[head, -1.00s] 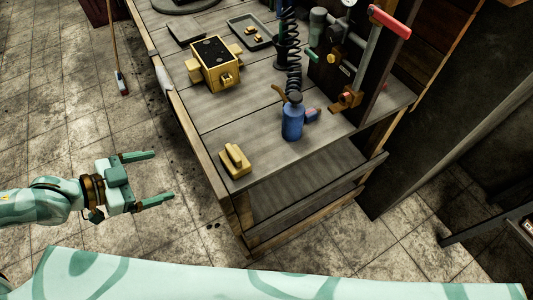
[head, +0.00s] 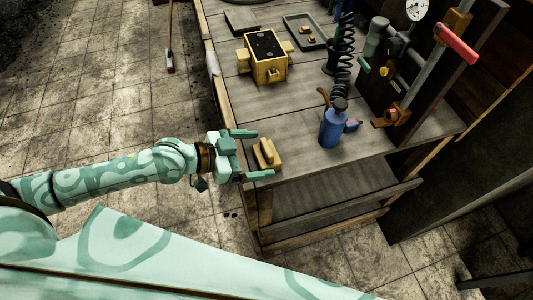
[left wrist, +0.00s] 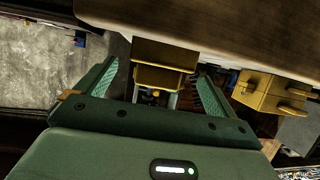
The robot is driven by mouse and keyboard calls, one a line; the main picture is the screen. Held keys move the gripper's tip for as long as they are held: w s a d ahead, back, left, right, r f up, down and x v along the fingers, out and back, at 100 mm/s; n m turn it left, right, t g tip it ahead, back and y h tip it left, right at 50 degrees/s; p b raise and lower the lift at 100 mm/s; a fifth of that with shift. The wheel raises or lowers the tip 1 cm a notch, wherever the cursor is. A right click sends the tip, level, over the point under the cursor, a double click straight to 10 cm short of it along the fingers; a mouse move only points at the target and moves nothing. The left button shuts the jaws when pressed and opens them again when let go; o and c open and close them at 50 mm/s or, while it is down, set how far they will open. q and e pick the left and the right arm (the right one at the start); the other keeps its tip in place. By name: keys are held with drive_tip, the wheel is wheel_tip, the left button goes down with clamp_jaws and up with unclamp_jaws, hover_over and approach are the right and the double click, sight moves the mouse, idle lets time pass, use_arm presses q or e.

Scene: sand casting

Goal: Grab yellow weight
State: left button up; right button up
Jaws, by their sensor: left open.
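The yellow weight (head: 267,153) is a small stepped block lying at the near left corner of the workbench. My left gripper (head: 262,154) is open at that corner. Its two fingers point right, one on the far side and one on the near side of the weight. In the left wrist view the weight (left wrist: 164,54) shows ahead, between the open fingers (left wrist: 155,75). I cannot tell whether either finger touches it. My right gripper is not in view.
On the workbench (head: 300,97) stand a larger yellow box (head: 262,60), a blue bottle (head: 332,130) with a black coil above it, a grey tray (head: 318,42) and a press with a red handle (head: 456,43). A broom (head: 170,60) stands beyond the bench's left side.

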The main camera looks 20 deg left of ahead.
sight(263, 152)
use_arm(q)
drive_tip(key=x, duration=0.3)
drive_tip(key=shift+w+d, duration=0.15)
drive_tip(key=c, duration=1.8)
drive_tip(key=shift+o, duration=0.2)
drive_tip(key=shift+r, duration=0.1)
